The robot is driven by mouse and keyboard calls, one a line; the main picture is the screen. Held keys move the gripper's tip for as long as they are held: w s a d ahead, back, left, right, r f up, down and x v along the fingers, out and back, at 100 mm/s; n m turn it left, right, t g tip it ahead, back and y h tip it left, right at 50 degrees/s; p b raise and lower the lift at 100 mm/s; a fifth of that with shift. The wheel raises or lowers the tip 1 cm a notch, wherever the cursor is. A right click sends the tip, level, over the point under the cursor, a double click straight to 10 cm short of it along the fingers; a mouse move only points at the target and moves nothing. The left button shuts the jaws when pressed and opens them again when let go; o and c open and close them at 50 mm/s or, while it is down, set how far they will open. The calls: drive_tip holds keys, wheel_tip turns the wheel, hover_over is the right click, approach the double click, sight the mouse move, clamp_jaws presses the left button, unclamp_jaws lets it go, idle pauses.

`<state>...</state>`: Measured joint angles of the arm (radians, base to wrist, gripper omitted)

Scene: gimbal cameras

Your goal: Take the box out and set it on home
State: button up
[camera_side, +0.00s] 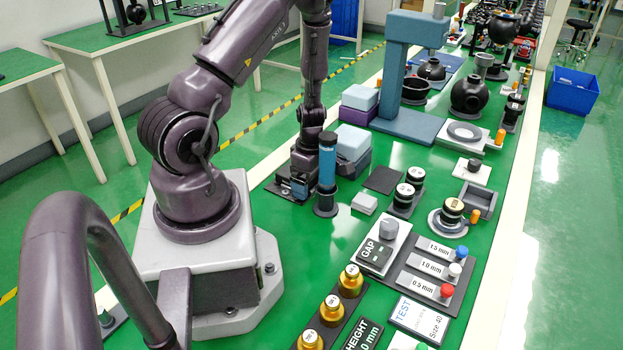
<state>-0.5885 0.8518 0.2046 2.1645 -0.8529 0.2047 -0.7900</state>
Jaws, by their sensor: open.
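My gripper (301,177) points down at the left side of the green table, low over a dark fixture (284,191). It is open; its fingertips are small and partly hidden behind a blue upright cylinder (327,168), and I cannot tell whether anything lies between them. A light blue box (353,141) sits on a darker block just right of the gripper. Another pale blue box (360,96) sits on a purple block farther back. I cannot tell which box the task means. A flat dark square pad (383,180) lies to the right; no "home" label is readable.
A blue press-like stand (398,70) rises behind the boxes. A small grey block (364,203), stacked black-and-silver discs (406,196) and a GAP panel (378,251) stand in front and to the right. Gold-topped weights (331,309) are nearer the camera.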

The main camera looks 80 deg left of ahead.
drive_tip(key=c, duration=1.1)
drive_tip(key=shift+r, duration=0.2)
drive_tip(key=shift+r, duration=1.25)
